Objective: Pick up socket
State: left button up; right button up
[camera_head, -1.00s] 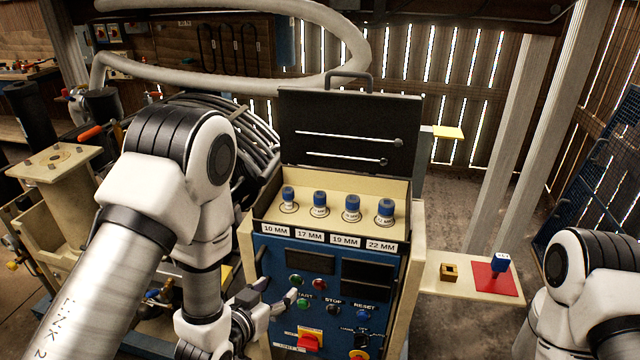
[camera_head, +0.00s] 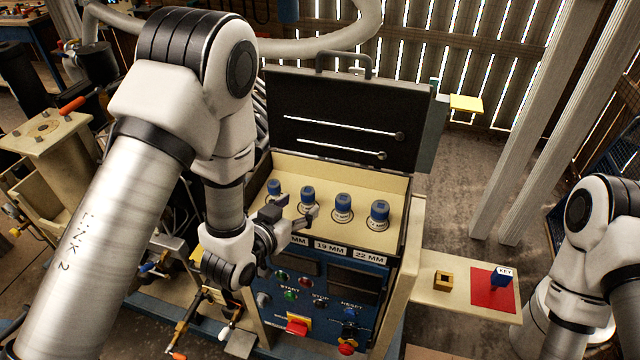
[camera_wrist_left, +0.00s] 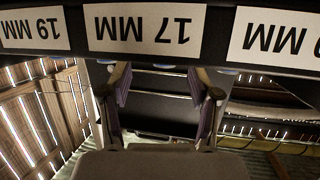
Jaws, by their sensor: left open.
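Several blue-topped sockets stand upright in a row in the cream tray (camera_head: 330,168) of the open case: the leftmost socket (camera_head: 274,187), the second socket (camera_head: 307,193), the third socket (camera_head: 343,202) and the rightmost socket (camera_head: 380,211). My left gripper (camera_head: 297,208) is open at the tray's front edge, close in front of the two left sockets. I cannot tell if it touches one. In the left wrist view its two fingers (camera_wrist_left: 163,88) are apart, with the upside-down 17 MM label (camera_wrist_left: 144,29) ahead. My right gripper is out of the picture.
The black case lid (camera_head: 345,115) stands open behind the sockets. Below the tray is a blue control panel (camera_head: 330,290) with buttons and switches. To the right, a side shelf (camera_head: 440,285) holds a small wooden block (camera_head: 443,281) and a blue KEY piece (camera_head: 503,276) on a red square.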

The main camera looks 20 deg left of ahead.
aim_at(304, 195)
pick_arm(q)
jog(key=w+p, duration=0.3)
jog(key=shift+w+d, duration=0.1)
jog(key=shift+w, duration=0.15)
jog(key=x, duration=0.3)
jog(key=shift+f, duration=0.45)
jog(key=shift+s, duration=0.1)
jog(key=shift+s+r, duration=0.15)
jog(key=c, duration=0.4)
jog(key=shift+s, duration=0.1)
jog(key=c, duration=0.6)
grip_shut()
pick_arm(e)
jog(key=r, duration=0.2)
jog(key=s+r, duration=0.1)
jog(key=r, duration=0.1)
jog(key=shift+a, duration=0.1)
